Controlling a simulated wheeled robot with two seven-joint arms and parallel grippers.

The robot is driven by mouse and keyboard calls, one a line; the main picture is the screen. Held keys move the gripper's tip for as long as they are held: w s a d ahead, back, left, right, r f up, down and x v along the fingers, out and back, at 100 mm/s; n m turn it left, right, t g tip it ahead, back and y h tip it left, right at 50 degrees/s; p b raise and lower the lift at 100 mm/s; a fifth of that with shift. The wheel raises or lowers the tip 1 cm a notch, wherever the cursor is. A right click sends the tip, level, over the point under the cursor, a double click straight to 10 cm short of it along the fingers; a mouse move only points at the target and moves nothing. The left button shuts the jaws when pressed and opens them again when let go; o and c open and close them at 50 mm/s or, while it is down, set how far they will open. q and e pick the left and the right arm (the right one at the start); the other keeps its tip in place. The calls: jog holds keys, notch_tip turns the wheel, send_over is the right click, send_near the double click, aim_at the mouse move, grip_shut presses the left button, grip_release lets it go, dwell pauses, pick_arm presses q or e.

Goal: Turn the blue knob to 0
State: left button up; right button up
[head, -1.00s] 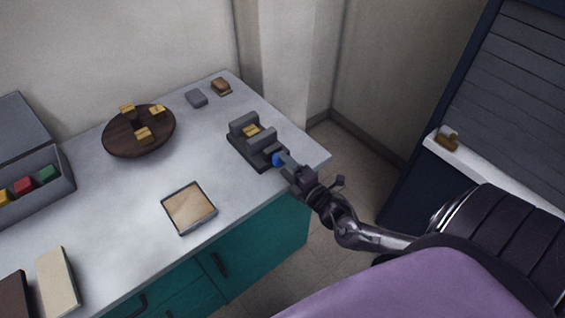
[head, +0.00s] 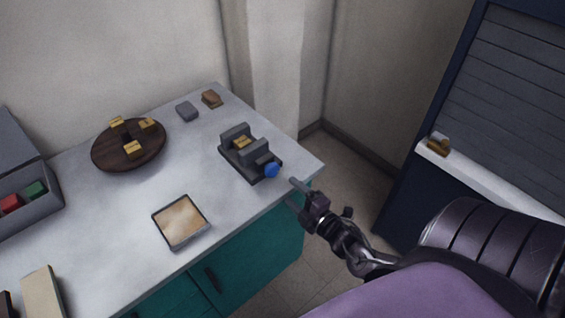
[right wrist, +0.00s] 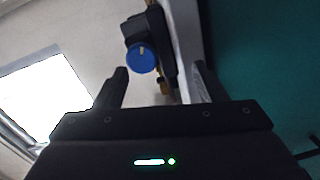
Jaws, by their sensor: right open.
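The blue knob (head: 272,170) sits on the front end of a dark grey vise-like device (head: 236,158) near the counter's right edge. A small yellow block (head: 242,142) is between the device's upright blocks. In the right wrist view the knob (right wrist: 141,57) faces me, with a short yellow mark near its top. My right gripper (head: 292,192) is open and empty, just off the counter edge, pointing at the knob and apart from it. In the wrist view its fingers (right wrist: 160,80) are spread, with the knob beyond them. My left gripper is not in view.
A dark round tray (head: 112,158) with several yellow blocks, a square sand-coloured tray (head: 180,220) and a grey box (head: 50,196) of coloured blocks are on the counter (head: 100,220). Small grey (head: 187,111) and brown (head: 211,98) blocks lie at the back.

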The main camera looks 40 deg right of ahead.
aim_at(275, 172)
jog(key=shift+w+a+r+m+t+y+b, duration=0.15)
jog(key=shift+w+r+m+b, duration=0.6)
jog(key=shift+m, duration=2.3)
jog(key=shift+w+a+r+m+t+y+b, duration=0.15)
jog(key=shift+w+m+b, duration=1.2)
jog(key=shift+m, duration=1.65)
jog(key=shift+w+a+r+m+b, duration=0.2)
jog(key=shift+w+r+m+b, duration=0.3)
jog(key=shift+w+m, duration=1.85)
jog(key=shift+s+m, duration=0.7)
jog(key=shift+s, duration=0.1)
jog(key=c, duration=1)
